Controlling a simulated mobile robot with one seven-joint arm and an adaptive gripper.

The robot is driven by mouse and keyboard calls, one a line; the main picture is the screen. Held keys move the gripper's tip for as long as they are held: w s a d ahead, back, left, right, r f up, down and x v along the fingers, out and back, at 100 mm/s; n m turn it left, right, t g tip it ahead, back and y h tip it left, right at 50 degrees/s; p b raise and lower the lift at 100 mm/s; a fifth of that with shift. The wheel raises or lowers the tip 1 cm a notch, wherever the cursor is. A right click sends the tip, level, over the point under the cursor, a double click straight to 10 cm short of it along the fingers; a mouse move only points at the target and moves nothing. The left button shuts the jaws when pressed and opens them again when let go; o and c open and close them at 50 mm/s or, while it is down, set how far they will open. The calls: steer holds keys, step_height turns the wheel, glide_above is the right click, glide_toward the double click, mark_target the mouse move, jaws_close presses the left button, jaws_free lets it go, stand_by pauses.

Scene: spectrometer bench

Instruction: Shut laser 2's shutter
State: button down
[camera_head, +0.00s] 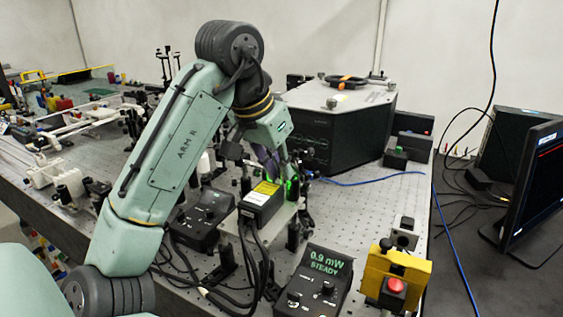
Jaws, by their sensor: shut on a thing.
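A black laser head (262,202) with a yellow label sits on a raised grey plate near the middle of the bench. I cannot read its number. Green light glows at small posts (292,186) just beyond its front end. My gripper (272,168) reaches down behind the laser head, close to its front end. It is shut on a small part there; the part and fingertips are mostly hidden, so I cannot tell whether it is the shutter. A black meter box (314,282) in front reads "0.9 mW STEADY" in green.
A second black control box (200,220) stands left of the laser, with cables between. A yellow box with a red button (396,284) is at the front right. A large black housing (340,130) stands behind. A monitor (534,190) is at the right.

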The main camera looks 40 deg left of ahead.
steer(key=c, duration=1.6)
jaws_free()
steer(key=shift+c, duration=0.2)
steer(key=v, duration=1.2)
